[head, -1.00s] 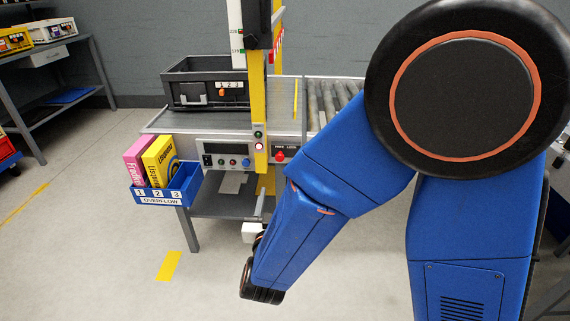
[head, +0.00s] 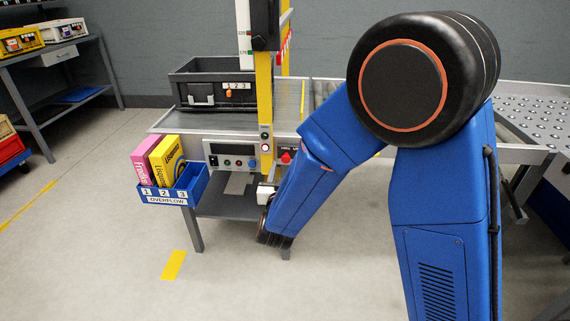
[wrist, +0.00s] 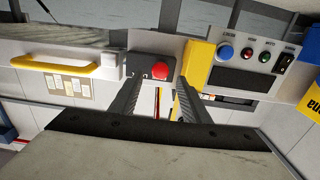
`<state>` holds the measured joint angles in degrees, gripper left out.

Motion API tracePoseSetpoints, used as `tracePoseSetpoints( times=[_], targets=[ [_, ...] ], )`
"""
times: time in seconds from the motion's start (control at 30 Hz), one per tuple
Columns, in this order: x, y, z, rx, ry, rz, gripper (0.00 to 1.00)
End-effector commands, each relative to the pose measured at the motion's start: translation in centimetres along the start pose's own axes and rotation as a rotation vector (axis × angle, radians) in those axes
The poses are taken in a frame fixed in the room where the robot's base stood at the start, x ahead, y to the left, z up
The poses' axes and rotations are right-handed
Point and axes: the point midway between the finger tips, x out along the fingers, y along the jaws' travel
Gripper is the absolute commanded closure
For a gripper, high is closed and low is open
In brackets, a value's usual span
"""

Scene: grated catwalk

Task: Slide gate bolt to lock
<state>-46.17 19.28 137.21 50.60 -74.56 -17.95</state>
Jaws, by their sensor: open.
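A red round knob (head: 286,158) sits on a small dark plate just right of the yellow post (head: 264,110), under lettering too small to read surely now. I take it as the bolt's handle; the bolt itself is not clear. In the wrist view the picture is turned over, and the red knob (wrist: 160,70) stands on its dark plate, nearer the yellow post side. My gripper (wrist: 157,85) is open, its two dark fingers either side of the knob in the picture. I cannot tell whether they reach it. In the head view my arm hides the fingers.
A control panel (head: 231,148) with buttons lies left of the post. A blue overflow bin (head: 192,192) holds pink and yellow boxes. A dark crate (head: 193,72) stands on the conveyor table. A yellow handle bar (wrist: 55,66) shows in the wrist view. The floor in front is clear.

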Motion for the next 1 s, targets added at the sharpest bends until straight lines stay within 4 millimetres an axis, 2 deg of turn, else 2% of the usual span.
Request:
tracePoseSetpoints(
  times=[0.1,0.23,0.63,0.67,0.8,1.0],
  targets=[
    [1.7,0.1,0.0,0.000,0.000,0.003,0.57],
    [2.8,0.0,0.0,0.000,0.000,0.000,0.57],
    [3.5,0.0,0.0,0.000,0.000,0.000,0.57],
    [3.5,0.0,0.0,0.000,0.000,0.000,0.62],
    [3.5,0.0,0.0,0.000,0.000,0.000,0.95],
    [3.5,0.0,0.0,0.000,0.000,0.000,0.98]
  ],
)
